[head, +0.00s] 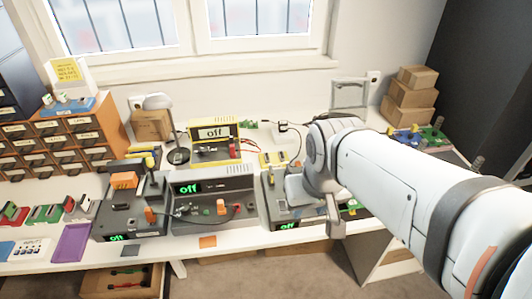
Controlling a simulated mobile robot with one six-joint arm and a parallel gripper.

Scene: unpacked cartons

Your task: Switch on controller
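Several devices on the white workbench show "off"; I cannot tell which is the controller. A yellow-framed unit (232,152) with a pale "off" panel stands at the back. A grey console (212,183) with a green "off" display is in the middle. A grey box (118,222) at left and another grey box (275,208) at right also show green "off". My arm reaches in from the right, and its end hangs over the right grey box, hiding part of it. My gripper (335,222) points down there; whether its fingers are open or apart from the box is unclear.
A desk lamp (178,155) stands behind the middle console. Labelled drawers (60,142) fill the left. Stacked cartons (411,88) stand at the back right. Cables cross the middle.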

